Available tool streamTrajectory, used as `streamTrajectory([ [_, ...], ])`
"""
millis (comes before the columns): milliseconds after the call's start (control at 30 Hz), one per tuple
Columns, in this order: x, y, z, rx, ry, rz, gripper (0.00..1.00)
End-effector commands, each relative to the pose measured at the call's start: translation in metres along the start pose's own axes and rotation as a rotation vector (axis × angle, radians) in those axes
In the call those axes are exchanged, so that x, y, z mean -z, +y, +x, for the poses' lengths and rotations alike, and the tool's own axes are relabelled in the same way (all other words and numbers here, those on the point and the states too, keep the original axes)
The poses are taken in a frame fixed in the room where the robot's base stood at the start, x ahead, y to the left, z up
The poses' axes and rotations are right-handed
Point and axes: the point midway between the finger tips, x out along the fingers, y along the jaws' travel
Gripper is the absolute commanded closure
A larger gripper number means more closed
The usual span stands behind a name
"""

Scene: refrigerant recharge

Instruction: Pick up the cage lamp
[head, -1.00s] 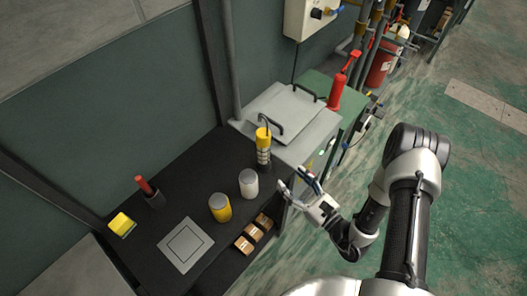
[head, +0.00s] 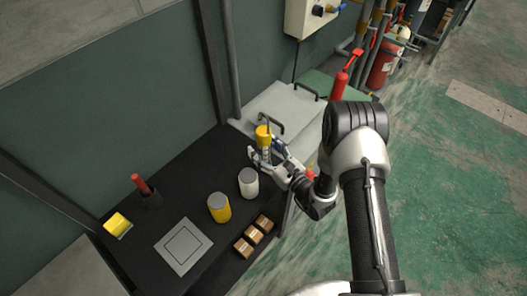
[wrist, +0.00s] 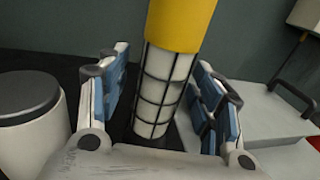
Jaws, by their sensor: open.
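The cage lamp stands upright near the back right of the black bench. Its yellow top (head: 264,136) shows in the head view, with most of its cage hidden by my gripper. In the wrist view the lamp's white body with black cage wires (wrist: 163,92) is between my fingers, below its yellow part. My gripper (head: 266,156) is open, with one blue-padded finger on each side of the lamp.
A white canister (head: 248,182) stands close beside the lamp. A yellow canister (head: 219,208), small boxes (head: 254,235), a grey plate (head: 183,247) and a red-handled tool (head: 142,184) are on the bench. A grey lidded box (head: 283,108) stands behind.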

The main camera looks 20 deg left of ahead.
Motion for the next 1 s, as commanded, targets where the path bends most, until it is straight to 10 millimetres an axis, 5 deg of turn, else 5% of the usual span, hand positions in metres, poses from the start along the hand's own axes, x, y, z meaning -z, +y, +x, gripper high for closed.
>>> streamTrajectory([
  [267, -0.0007, -0.0001, 0.0044, 0.0, -0.001, 0.001, 0.41],
  [1000, -0.0005, -0.0001, 0.004, 0.0, -0.001, 0.0, 0.89],
])
